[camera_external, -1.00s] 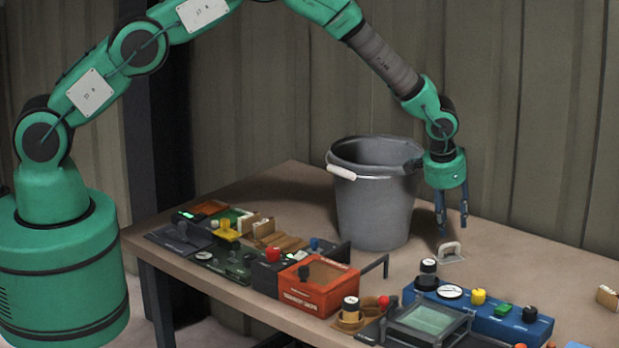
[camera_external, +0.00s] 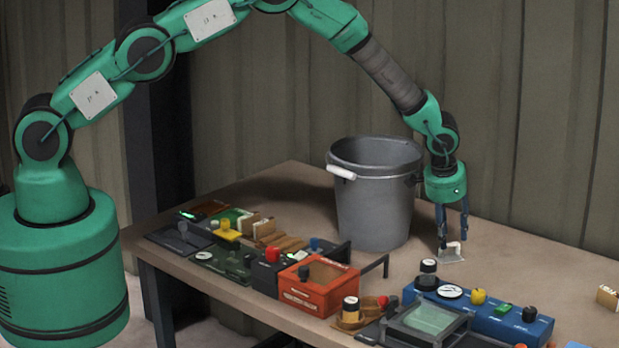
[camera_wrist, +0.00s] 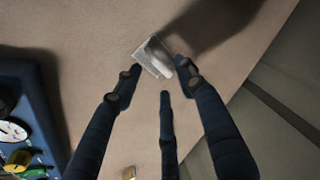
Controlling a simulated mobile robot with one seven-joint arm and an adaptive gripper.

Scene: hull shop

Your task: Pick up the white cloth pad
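The white cloth pad (camera_external: 451,256) lies on the table to the right of the grey bucket. It looks like a small pale piece with a raised loop on top. In the wrist view the pad (camera_wrist: 148,60) sits just beyond and partly between my fingertips. My gripper (camera_external: 453,238) points down right over the pad, with its dark blue fingers apart. In the wrist view my gripper (camera_wrist: 160,78) shows three spread fingers with nothing clamped between them. Whether a fingertip touches the pad, I cannot tell.
The grey bucket (camera_external: 372,205) stands close on the left of my gripper. A blue control box (camera_external: 485,315) with knobs is in front. An orange box (camera_external: 318,285) and several small panels line the front left edge. The table right of the pad is mostly clear.

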